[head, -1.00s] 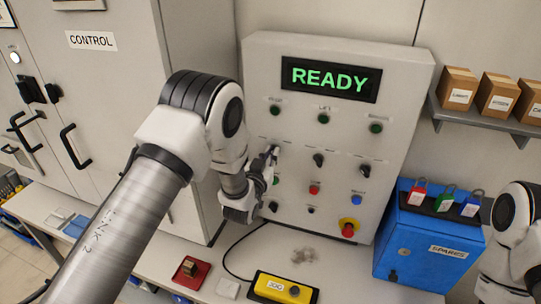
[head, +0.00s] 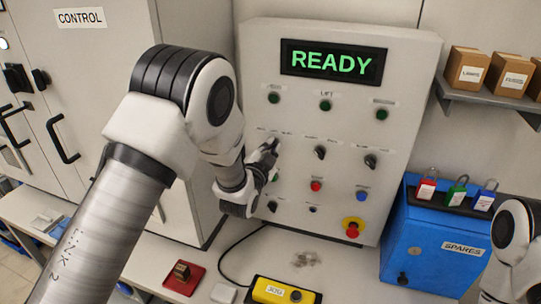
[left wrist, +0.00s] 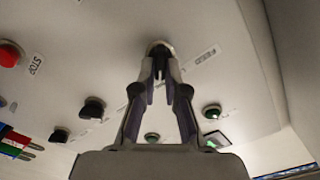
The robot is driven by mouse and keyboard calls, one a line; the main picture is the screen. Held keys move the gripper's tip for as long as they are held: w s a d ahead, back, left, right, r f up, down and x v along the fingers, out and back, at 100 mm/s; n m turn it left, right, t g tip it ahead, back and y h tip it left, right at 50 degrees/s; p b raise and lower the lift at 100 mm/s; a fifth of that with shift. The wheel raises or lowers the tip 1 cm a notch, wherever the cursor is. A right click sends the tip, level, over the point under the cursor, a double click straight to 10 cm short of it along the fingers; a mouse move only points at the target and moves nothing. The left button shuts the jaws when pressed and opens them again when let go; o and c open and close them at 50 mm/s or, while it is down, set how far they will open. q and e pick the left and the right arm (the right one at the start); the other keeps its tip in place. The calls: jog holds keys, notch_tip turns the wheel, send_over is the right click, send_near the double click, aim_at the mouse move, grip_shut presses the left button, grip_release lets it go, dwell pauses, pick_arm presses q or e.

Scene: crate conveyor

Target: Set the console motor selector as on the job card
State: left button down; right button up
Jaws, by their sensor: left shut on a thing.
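The console (head: 410,75) stands upright with a lit green READY display. My left gripper (head: 268,152) is at the left selector of its middle row. In the left wrist view the two fingertips (left wrist: 160,58) are shut on this black selector knob (left wrist: 160,48), whose round base is against the panel. The fingers hide most of the knob, so its pointing direction is unclear. Two other black selectors, a middle one (head: 320,152) and a right one (head: 371,160), are free. My right gripper is out of view. No job card is legible.
Close by on the panel are a red button (head: 316,186), a blue button (head: 362,196) and a red-and-yellow emergency stop (head: 353,229). A blue spares box (head: 425,245) with padlocks stands right. A yellow pendant (head: 282,292) and red tray (head: 184,278) lie on the bench.

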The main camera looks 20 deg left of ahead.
pick_arm(q)
jog(key=shift+f+m+b, duration=0.1)
jog(key=shift+m+b, duration=0.4)
jog(key=shift+m, duration=0.2)
jog(key=c, duration=1.2)
grip_release()
jog(key=s, duration=1.2)
jog(key=shift+a, duration=0.15)
